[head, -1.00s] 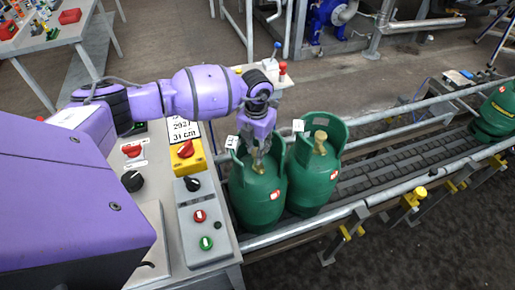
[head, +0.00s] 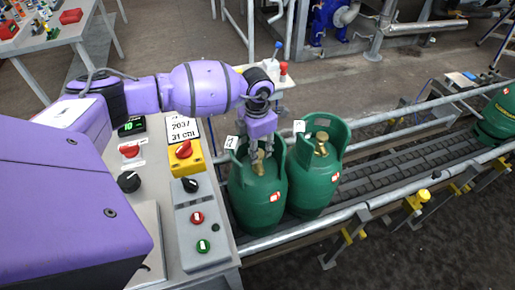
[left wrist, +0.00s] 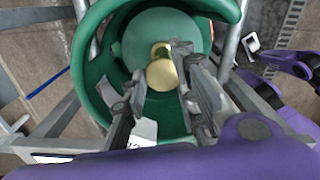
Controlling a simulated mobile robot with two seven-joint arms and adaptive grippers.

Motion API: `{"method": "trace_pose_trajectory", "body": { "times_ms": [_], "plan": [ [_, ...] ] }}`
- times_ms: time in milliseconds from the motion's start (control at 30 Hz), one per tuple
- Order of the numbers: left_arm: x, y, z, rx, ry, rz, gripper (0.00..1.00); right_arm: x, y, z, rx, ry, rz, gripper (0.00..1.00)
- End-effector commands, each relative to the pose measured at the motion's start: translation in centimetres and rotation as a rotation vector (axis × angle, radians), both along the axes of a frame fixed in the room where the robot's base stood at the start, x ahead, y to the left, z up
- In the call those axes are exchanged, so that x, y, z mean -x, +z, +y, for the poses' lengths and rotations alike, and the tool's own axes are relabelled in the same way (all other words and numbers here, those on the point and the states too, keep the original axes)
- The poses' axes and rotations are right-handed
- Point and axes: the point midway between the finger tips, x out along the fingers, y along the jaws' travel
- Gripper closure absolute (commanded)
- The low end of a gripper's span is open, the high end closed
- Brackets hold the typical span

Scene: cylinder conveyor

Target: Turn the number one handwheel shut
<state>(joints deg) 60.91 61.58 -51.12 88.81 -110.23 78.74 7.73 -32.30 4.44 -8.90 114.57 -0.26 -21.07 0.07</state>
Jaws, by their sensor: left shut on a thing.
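The left green gas cylinder (head: 259,205) stands upright on the conveyor, a white tag on its collar; the tag's figure is too small to read surely. Its brass valve with the handwheel (head: 259,168) sits inside the collar and also shows in the left wrist view (left wrist: 161,74). My left gripper (head: 258,157) reaches down into the collar from above. Its fingers lie on both sides of the brass top and are shut on the handwheel, partly hiding it. My right gripper is not in view.
A second green cylinder (head: 314,190) with its own tag stands close on the right. Another (head: 498,118) is at the far right of the conveyor (head: 390,165). A control panel (head: 203,222) with knobs and buttons lies left. Metal rails flank the belt.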

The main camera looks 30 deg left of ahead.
Motion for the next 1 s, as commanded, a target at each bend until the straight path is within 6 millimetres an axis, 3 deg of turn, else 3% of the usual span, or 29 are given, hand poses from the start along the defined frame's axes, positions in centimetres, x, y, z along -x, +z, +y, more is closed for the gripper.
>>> {"method": "trace_pose_trajectory", "body": {
  "times_ms": [33,333,367,433,1000],
  "plan": [
    [-0.19,0.11,0.86,-0.016,0.004,-0.004,1.0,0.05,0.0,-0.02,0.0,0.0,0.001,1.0],
    [-0.26,0.18,0.83,-0.015,0.004,-0.006,1.0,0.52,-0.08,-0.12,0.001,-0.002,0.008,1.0],
    [-0.27,0.19,0.83,-0.015,0.004,-0.006,0.7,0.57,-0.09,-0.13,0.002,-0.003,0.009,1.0],
    [-0.27,0.2,0.78,-0.015,0.004,-0.006,0.6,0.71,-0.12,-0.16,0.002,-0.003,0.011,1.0],
    [-0.18,0.64,0.21,-0.005,-0.001,-0.005,0.6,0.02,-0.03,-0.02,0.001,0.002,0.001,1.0]
  ]
}}
